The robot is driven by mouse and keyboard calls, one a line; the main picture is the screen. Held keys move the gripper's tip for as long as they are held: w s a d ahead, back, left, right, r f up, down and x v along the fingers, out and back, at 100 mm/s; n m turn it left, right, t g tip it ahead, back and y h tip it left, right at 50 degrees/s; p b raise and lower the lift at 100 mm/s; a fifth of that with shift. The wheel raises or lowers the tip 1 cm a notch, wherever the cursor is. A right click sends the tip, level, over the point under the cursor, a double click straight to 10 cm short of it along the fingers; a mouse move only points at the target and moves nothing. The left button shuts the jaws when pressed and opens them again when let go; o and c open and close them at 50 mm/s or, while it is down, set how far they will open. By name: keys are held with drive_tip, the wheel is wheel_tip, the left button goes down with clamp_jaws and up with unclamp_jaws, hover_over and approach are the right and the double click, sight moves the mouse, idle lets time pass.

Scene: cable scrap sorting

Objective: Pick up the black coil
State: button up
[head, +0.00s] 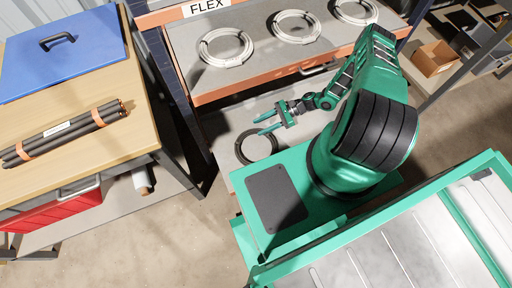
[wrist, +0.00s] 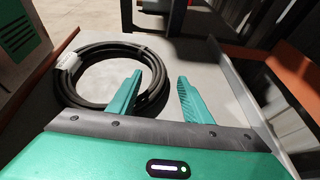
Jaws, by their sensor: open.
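The black coil (head: 257,146) lies flat on the lower grey shelf (head: 228,124) in the head view. In the wrist view the black coil (wrist: 86,97) lies at left, with a pale tag or tie on its left side. My gripper (head: 267,125) is open and empty. In the wrist view my gripper (wrist: 157,88) has its fingers apart; the left finger overlaps the coil's right side in the picture and hides part of it. The right finger is over bare shelf. I cannot tell whether the left finger touches the coil.
Several pale coils (head: 226,47) lie on the upper shelf, labelled FLEX (head: 206,6). The orange edge of this shelf (head: 262,77) is above the lower one. A raised grey side wall (wrist: 238,85) runs right of my gripper. A workbench (head: 90,130) with dark cables stands at left.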

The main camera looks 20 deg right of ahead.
sight(251, 130)
drive_tip(key=x, duration=0.4)
drive_tip(key=shift+w+f, duration=0.1)
drive_tip(key=shift+w, duration=0.1)
clamp_jaws()
